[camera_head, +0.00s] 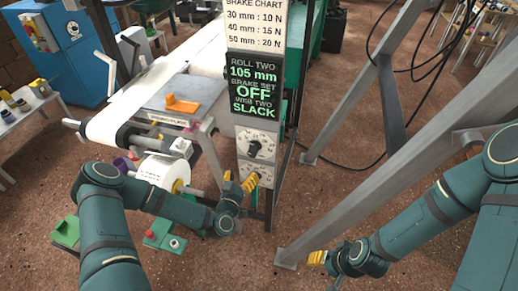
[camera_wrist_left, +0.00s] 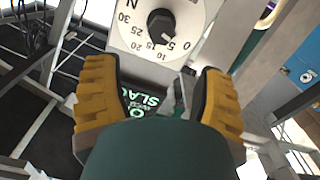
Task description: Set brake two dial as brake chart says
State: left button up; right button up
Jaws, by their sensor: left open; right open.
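The brake chart (camera_head: 254,23) at the top of the post reads 30 mm : 10 N, 40 mm : 15 N, 50 mm : 20 N. Below it, a dark display (camera_head: 254,84) reads ROLL TWO 105 mm, BRAKE SET OFF, WEB TWO SLACK. An upper dial (camera_head: 263,153) with a black knob sits under the display. A lower dial (camera_head: 243,168) is partly hidden by my left gripper (camera_head: 239,181), which is open in front of it. In the left wrist view, a white dial (camera_wrist_left: 135,40) with a black knob (camera_wrist_left: 161,24) lies beyond the open, empty fingers. My right gripper (camera_head: 325,264) is open, low and away from the post.
A white roll (camera_head: 160,172) on a spindle stands left of the post, by my left arm. A grey plate with an orange block (camera_head: 182,104) lies above it. A slanted grey beam (camera_head: 365,190) stands between the post and my right arm.

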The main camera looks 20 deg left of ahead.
aim_at(251, 154)
pick_arm(q)
jog(key=w+b, duration=0.1)
jog(key=w, duration=0.6)
jog(key=w+b, duration=0.1)
jog(key=w, duration=0.5)
jog(key=shift+w+d, duration=0.2)
jog(key=shift+w, duration=0.15)
grip_shut()
